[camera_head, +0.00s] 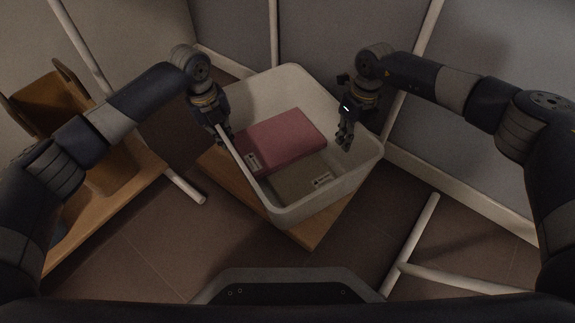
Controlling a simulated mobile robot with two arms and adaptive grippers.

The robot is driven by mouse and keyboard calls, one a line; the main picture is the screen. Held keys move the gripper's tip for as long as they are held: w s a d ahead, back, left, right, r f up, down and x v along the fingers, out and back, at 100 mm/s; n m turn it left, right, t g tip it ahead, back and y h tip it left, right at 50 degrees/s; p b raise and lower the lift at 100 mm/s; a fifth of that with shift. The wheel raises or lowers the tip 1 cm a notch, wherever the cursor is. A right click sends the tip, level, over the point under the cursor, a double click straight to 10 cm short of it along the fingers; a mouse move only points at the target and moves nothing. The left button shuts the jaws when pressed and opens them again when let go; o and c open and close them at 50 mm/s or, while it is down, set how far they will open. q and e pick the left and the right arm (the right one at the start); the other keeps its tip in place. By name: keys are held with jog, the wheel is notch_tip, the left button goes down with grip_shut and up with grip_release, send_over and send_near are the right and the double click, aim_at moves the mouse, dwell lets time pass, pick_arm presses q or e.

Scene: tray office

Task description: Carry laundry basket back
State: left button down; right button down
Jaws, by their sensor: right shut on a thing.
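The laundry basket (328,202) is a pale, open, roughly rectangular tub in the middle of the head view. It sits over a wooden board. Inside lie a dull red, book-like box (284,140) and a brownish-grey item (305,178), each with a small white label. My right gripper (345,142) is at the basket's right wall, shut on it, with fingers showing inside. My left gripper (226,136) points down at the left rim; its fingertips are small and dark, so I cannot tell whether it grips the wall.
The wooden board (309,233) shows under the basket. A wooden piece of furniture (110,185) stands at the left. Pale bars (411,240) stand or lie at the right, and grey partition panels (490,110) close off the back and right.

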pick_arm(q)
jog(key=c, duration=1.8)
grip_release()
jog(key=shift+a+f, duration=0.1)
pick_arm(e)
jog(key=c, duration=1.8)
grip_release()
jog(key=shift+d+f, duration=0.1)
pick_arm(q)
jog(key=shift+o, duration=0.2)
notch_tip(320, 180, up, 12)
jog(key=a, duration=0.1)
jog(key=shift+s, duration=0.35)
pick_arm(e)
jog(key=r, duration=0.8)
jog(key=d+r, duration=0.1)
jog(key=r, duration=0.3)
jog(key=shift+w, duration=0.4)
